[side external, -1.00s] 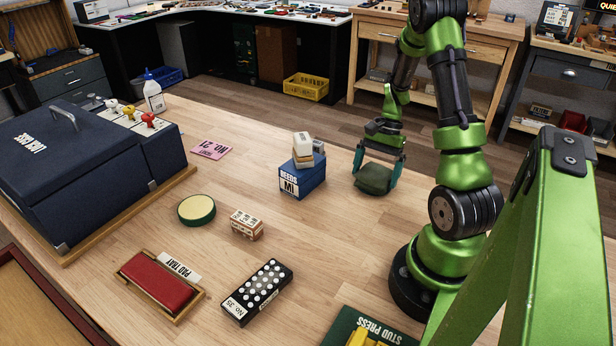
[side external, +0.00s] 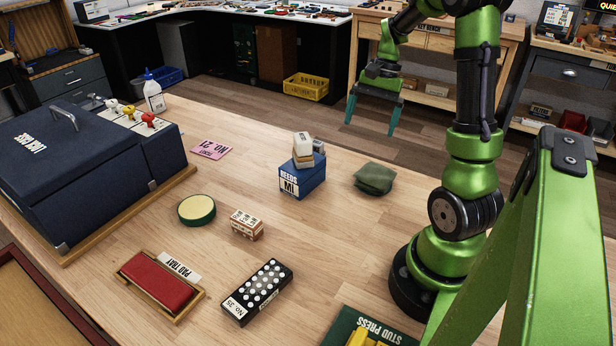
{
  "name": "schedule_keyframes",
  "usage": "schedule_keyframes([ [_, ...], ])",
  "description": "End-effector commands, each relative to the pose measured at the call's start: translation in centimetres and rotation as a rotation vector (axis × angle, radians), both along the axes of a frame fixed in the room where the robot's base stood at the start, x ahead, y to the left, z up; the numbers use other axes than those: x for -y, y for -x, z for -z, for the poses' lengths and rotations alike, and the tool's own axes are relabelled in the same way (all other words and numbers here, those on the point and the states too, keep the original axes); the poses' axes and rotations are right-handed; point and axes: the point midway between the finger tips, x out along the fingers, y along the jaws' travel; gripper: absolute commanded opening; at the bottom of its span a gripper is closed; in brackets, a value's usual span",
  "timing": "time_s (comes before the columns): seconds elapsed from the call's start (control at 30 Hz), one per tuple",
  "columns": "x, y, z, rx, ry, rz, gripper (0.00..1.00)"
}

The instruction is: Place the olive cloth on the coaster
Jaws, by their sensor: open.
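The olive cloth (side external: 374,178) lies folded on the wooden table, right of the blue box. A round, green-rimmed disc with a cream top (side external: 196,209) lies left of the middle of the table; it looks like the coaster, but I cannot be sure. The cloth is well apart from this disc. My gripper (side external: 371,127) is open and empty, raised above and beyond the cloth, fingers pointing down. Nothing hides the cloth or the disc.
A blue REEDS box (side external: 301,179) with pale blocks on top stands between disc and cloth. A small patterned box (side external: 247,225), a black domino-like case (side external: 257,292), a red pad tray (side external: 161,282) and a pink card (side external: 212,149) lie around the disc. A large navy case (side external: 80,170) fills the left.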

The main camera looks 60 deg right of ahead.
Motion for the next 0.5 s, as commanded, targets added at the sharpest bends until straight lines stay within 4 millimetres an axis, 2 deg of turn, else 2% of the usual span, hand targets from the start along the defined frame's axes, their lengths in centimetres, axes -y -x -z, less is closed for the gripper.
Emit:
schedule_keyframes([
  [0.03, -2.9, -1.2, -1.6, 0.063, 0.044, -0.091, 1.00],
  [0.13, -8.4, -2.5, -4.0, 0.189, 0.134, -0.268, 1.00],
  [0.3, -17.2, -2.1, -6.8, 0.417, 0.276, -0.549, 1.00],
  [0.4, -21.3, -1.0, -7.7, 0.545, 0.344, -0.683, 1.00],
  [0.5, -24.1, 0.2, -8.2, 0.650, 0.396, -0.782, 1.00],
])
